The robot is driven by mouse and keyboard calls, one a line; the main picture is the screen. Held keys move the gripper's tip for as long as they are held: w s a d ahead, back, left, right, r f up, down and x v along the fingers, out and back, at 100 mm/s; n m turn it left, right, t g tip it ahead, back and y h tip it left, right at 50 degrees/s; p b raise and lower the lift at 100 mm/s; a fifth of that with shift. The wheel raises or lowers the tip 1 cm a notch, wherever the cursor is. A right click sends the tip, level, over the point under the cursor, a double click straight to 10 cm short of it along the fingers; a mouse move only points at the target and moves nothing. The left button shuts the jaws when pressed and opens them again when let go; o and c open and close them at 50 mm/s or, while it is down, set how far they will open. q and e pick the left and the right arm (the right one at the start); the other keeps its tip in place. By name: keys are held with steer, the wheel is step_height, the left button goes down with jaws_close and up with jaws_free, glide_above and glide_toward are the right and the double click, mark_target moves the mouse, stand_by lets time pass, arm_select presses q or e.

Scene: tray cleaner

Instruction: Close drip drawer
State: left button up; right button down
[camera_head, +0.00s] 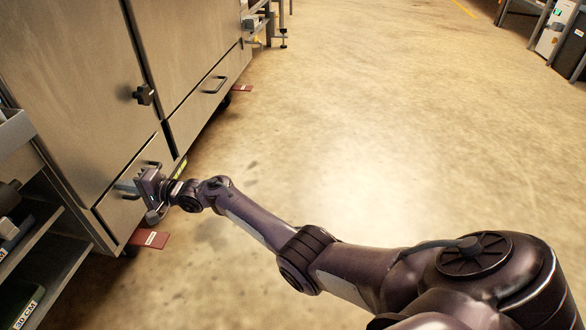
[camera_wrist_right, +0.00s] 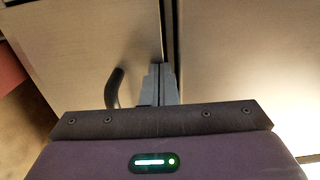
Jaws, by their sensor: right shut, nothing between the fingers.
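A low metal drawer (camera_head: 117,214) with a bar handle sits at the bottom of the large cabinet, at the left of the head view. It looks about flush with the cabinet front; I cannot tell whether a small gap is left. My right gripper (camera_head: 124,188) is shut and empty, with its fingertips at the drawer front beside the handle. In the right wrist view, the shut fingers (camera_wrist_right: 160,85) point at the panel, near a dark seam. The dark curved handle (camera_wrist_right: 114,88) is just left of them, outside the fingers. My left gripper is not in view.
A second drawer (camera_head: 195,110) with a handle is farther along the cabinet (camera_head: 80,70). A dark knob (camera_head: 144,95) sticks out above. A shelf rack (camera_head: 45,245) stands at the lower left. Red floor plates (camera_head: 150,239) lie by the cabinet's base. The floor (camera_head: 400,130) to the right is clear.

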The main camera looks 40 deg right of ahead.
steer(key=shift+w+r, duration=0.25)
